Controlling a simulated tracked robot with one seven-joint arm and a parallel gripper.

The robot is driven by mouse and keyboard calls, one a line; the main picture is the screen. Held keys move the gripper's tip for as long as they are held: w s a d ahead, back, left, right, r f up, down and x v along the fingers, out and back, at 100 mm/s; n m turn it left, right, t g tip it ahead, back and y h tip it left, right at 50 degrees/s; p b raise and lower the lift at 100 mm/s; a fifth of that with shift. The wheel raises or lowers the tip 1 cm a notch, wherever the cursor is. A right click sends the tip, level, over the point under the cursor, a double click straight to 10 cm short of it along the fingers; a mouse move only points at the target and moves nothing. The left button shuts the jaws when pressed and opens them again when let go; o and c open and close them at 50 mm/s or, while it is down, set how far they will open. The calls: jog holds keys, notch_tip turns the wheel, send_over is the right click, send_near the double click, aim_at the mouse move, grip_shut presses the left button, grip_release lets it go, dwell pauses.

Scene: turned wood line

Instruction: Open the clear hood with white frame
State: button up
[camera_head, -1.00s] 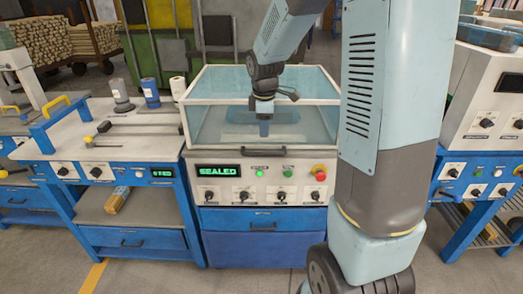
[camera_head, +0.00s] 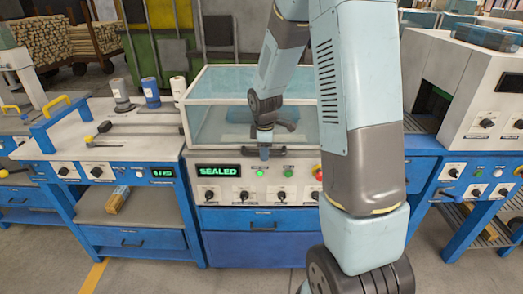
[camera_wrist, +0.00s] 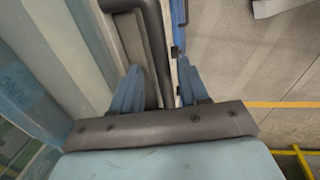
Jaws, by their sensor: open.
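The clear hood with white frame (camera_head: 215,124) sits closed on the middle machine, whose green display (camera_head: 218,170) reads SEALED. A dark handle (camera_head: 243,153) runs along the hood's lower front edge. My gripper (camera_head: 264,152) is low at the front of the hood, at the handle, which it partly hides. In the wrist view my gripper (camera_wrist: 158,70) is open, with its two blue fingers apart. The dark handle bar (camera_wrist: 156,40) shows in the gap between them. I cannot tell whether either finger touches it.
Knobs, buttons and a red stop button (camera_head: 318,172) line the panel just below the hood. A white machine with an opening (camera_head: 432,105) stands at right. Open floor lies in front.

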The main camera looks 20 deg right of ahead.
jog(key=shift+c, duration=0.2)
jog(key=shift+r, duration=0.1)
grip_shut()
jog(key=shift+w, duration=0.1)
